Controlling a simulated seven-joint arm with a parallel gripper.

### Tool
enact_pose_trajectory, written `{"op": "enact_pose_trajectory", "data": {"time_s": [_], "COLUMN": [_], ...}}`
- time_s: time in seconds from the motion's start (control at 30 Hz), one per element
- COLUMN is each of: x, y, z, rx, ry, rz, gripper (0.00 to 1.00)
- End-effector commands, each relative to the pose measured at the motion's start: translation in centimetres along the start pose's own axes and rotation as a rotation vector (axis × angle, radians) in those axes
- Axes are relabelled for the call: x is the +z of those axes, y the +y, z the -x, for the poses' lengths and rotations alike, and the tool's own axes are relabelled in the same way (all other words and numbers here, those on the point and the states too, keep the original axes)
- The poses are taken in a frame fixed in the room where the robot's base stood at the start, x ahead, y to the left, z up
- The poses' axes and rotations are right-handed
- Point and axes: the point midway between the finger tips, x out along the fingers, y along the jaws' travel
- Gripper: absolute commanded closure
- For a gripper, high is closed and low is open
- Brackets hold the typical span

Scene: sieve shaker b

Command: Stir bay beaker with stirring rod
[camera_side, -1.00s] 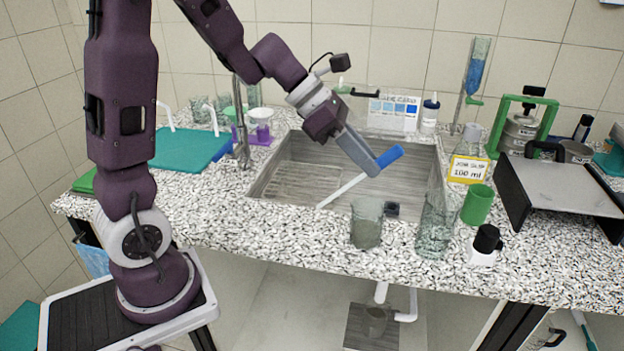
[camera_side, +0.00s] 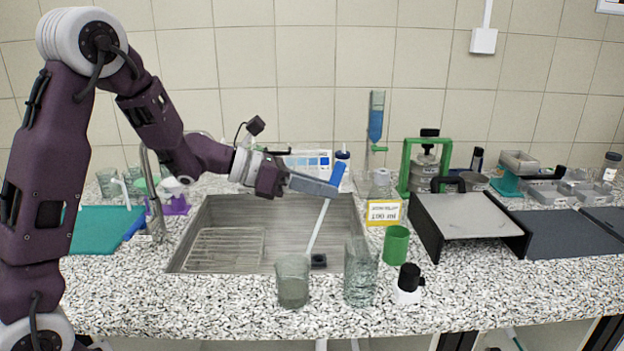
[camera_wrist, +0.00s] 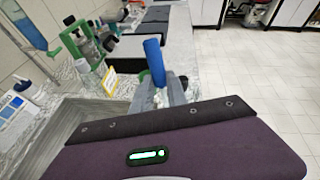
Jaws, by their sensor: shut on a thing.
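My gripper (camera_side: 326,188) is shut on the stirring rod, around its thick blue handle (camera_side: 339,173). The handle also shows between my fingers in the wrist view (camera_wrist: 154,62). The thin white shaft (camera_side: 318,226) slants down and left, over the front part of the sink. Its lower end is above and behind the glass beakers, apparently outside them. A shorter glass beaker (camera_side: 293,281) and a taller glass beaker (camera_side: 361,273) stand on the speckled counter in front of the sink. I cannot tell which one is the bay beaker.
A metal sink (camera_side: 225,222) lies below my gripper. A green cup (camera_side: 396,246), a small black-capped bottle (camera_side: 408,285) and a bottle labelled 100 ml (camera_side: 383,212) stand right of the beakers. A grey-topped black stand (camera_side: 463,217) is farther right. The counter's front left is clear.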

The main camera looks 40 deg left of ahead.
Motion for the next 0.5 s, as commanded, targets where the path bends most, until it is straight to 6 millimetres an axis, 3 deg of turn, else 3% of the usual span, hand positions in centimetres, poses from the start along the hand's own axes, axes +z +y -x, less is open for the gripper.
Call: {"op": "enact_pose_trajectory", "data": {"time_s": [0.5], "x": [-5.5], "y": [0.0], "z": [-0.1], "rx": [0.001], "ry": [0.005], "rz": [0.004], "gripper": [1.0]}}
